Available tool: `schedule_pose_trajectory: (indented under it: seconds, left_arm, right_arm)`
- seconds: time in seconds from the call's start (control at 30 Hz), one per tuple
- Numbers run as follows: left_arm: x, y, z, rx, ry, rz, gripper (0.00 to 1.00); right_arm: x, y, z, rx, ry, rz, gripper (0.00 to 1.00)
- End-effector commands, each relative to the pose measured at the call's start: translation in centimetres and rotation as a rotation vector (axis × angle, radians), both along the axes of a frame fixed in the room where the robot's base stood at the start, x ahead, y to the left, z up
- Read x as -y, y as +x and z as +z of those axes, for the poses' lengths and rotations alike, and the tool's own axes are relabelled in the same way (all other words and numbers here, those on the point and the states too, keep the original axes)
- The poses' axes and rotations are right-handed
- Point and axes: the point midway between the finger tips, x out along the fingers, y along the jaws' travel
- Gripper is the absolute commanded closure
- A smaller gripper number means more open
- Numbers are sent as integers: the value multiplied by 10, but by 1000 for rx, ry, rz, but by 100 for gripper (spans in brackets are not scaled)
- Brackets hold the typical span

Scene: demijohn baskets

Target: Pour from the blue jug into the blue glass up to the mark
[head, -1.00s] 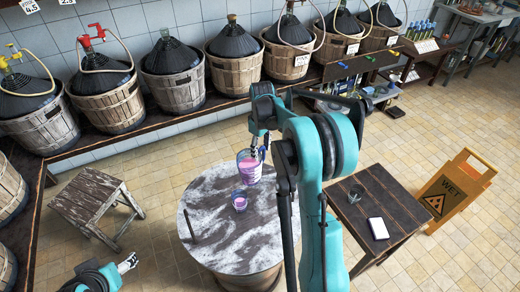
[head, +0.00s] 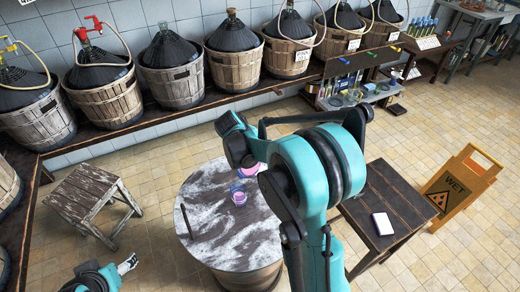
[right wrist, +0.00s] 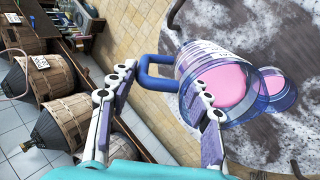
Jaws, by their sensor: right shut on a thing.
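The blue jug (right wrist: 190,65) is see-through, with a blue handle (right wrist: 155,68) and pink liquid inside. My right gripper (right wrist: 162,92) is shut on it at the handle side. In the head view my arm hides most of the jug (head: 247,171). The blue glass (head: 239,198) stands on the round table, just beside the jug, with pink liquid in it. In the right wrist view the glass (right wrist: 278,92) is partly behind the jug. Its mark cannot be made out. My left gripper (head: 127,263) is low at the left, away from the table; its jaws are too small to read.
The round marbled table (head: 215,240) carries a dark thin stick (head: 187,222). A wooden stool (head: 92,200) is at the left. A dark side table (head: 400,200) with a white object (head: 382,223) and a yellow wet-floor sign (head: 455,185) are at the right. Basketed demijohns line the wall.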

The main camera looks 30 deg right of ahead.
Motion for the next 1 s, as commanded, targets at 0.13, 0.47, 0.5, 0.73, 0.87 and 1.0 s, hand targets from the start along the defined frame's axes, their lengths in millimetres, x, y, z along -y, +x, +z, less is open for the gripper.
schedule_pose_trajectory:
  seconds: [0.13,0.47,0.5,0.73,0.87,1.0]
  left_arm:
    - [0,0,-16,0,0,0,33]
    - [0,0,-15,0,0,0,33]
    - [0,0,-15,0,0,0,33]
    - [0,0,-17,0,0,0,33]
    - [0,0,-15,0,0,0,33]
    - [0,0,-5,0,0,0,33]
  right_arm:
    - [-9,-3,-4,48,-107,5,100]
    - [-9,-4,1,62,-137,-1,100]
    - [-9,-4,1,64,-139,0,100]
    - [-11,-5,2,72,-155,-1,100]
    - [-9,-4,2,67,-145,-3,100]
    - [-2,-2,3,32,-64,-6,100]
